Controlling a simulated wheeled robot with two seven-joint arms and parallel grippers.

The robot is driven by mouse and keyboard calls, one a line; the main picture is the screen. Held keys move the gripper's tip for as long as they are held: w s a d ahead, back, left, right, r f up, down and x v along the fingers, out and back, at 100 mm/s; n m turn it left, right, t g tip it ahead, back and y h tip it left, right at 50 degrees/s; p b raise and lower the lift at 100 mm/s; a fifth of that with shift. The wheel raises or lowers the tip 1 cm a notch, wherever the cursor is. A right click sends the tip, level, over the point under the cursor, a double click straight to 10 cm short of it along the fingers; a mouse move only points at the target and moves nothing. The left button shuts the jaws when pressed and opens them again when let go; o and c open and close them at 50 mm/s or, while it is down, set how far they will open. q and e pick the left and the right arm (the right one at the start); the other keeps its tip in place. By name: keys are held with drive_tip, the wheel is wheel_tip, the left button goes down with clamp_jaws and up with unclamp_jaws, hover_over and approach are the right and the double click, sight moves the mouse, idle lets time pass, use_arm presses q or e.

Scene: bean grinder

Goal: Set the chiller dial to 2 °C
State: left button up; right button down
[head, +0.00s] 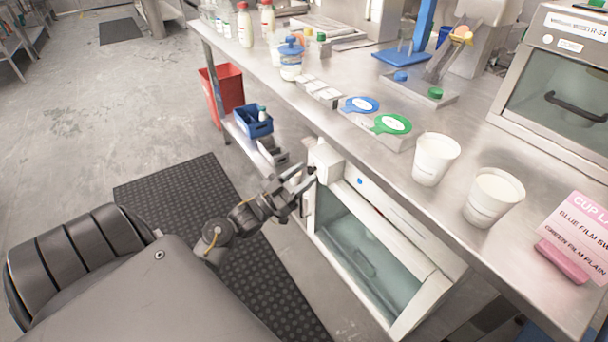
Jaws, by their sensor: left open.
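The chiller (405,235) is a white unit with a glass front, under the metal bench. A white box (327,158) juts out at its upper left corner. My left gripper (306,181) is open, close to the left side of this box. I cannot tell whether the fingers touch it. The dial cannot be made out clearly, nor can its setting. It may be hidden by the fingers or too small to see. My right gripper is not in view.
The metal bench (460,255) overhangs the chiller. It holds two white cups (435,158) (493,197), blue and green lids, bottles and a glass-fronted machine (560,85). A blue bin (252,121) and a red bin (224,88) stand left of the chiller. A black mat (185,190) covers open floor.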

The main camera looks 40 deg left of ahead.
use_arm(q)
drive_tip(key=shift+w+d+r, duration=0.1)
drive_tip(key=shift+w+r, duration=0.05)
drive_tip(key=shift+w, duration=0.1)
clamp_jaws()
